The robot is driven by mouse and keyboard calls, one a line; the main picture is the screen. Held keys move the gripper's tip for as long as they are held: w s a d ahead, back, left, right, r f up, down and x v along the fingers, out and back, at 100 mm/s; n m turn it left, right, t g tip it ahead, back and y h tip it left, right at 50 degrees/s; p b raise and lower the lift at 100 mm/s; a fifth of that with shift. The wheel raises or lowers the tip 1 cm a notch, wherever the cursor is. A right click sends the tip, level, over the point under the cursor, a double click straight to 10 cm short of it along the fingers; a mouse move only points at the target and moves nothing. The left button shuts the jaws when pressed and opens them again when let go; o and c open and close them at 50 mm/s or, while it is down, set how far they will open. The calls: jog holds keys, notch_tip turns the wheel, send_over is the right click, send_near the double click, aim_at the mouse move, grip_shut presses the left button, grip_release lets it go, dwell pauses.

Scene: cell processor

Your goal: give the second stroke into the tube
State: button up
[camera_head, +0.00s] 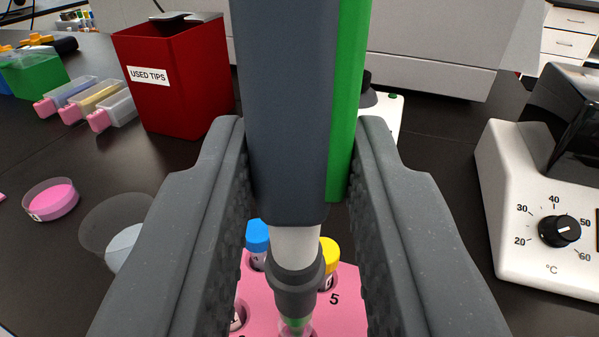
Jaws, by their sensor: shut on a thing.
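My gripper (300,190) is shut on a pipette (287,110), with a dark grey body and a green strip down its right side. The pipette points down, and its pale lower shaft ends in a dark grey collar with a greenish end below it. This end is over or in a tube (301,332) in the pink rack (262,290) at the bottom edge. Most of that tube is hidden, so I cannot tell how deep the end sits. A blue-capped tube (257,236) and a yellow-capped tube (329,254) stand in the rack just behind, near the number 5.
A red used tips bin (178,85) stands at the back left. Clear flasks with pink caps (85,103), a pink dish (51,199) and a clear cup (118,235) are on the left. A white heater with a dial (535,220) is on the right.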

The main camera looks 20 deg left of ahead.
notch_tip(320, 180, up, 11)
jog(key=shift+r+p, duration=0.2)
jog(key=shift+p, duration=0.15)
